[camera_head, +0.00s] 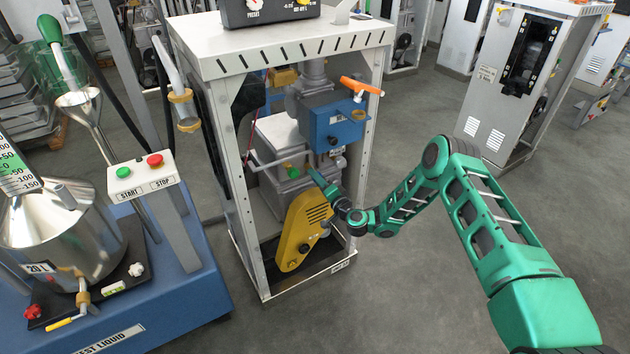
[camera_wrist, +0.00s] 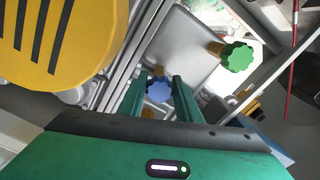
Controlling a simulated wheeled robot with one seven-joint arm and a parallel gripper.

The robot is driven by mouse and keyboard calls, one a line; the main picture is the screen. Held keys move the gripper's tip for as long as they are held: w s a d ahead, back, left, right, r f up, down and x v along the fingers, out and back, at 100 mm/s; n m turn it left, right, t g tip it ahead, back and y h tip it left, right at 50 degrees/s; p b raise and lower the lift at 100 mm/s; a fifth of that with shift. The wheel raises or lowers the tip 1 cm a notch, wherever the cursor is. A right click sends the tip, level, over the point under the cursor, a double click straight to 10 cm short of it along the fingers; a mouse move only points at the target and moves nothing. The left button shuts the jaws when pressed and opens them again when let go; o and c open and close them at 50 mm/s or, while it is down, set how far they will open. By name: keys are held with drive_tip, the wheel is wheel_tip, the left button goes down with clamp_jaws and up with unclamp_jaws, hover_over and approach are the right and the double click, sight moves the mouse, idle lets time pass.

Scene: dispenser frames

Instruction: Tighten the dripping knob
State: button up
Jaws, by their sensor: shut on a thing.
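A blue lobed knob (camera_wrist: 159,89) on a brass stem sits between the two teal fingers of my gripper (camera_wrist: 160,83) in the wrist view. My gripper is shut on this knob. A green lobed knob (camera_wrist: 237,57) on a brass stem stands apart, to the right of the fingers; it also shows in the head view (camera_head: 292,172). In the head view my gripper (camera_head: 317,178) reaches into the dispenser frame (camera_head: 215,68) from the right, and the blue knob is hidden or too small to tell. I see no drip in either view.
A yellow guard (camera_head: 303,230) stands close below my gripper; it fills the upper left of the wrist view. A blue box (camera_head: 322,122) and an orange handle (camera_head: 362,87) are above. Frame posts stand around. Open floor lies to the right.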

drive_tip(key=shift+d+f, duration=0.15)
drive_tip(key=shift+d, duration=0.1)
idle(0.5)
drive_tip(key=o, duration=1)
drive_tip(key=shift+w, duration=0.1)
drive_tip(key=shift+a, duration=0.1)
drive_tip(key=shift+v, duration=5.4)
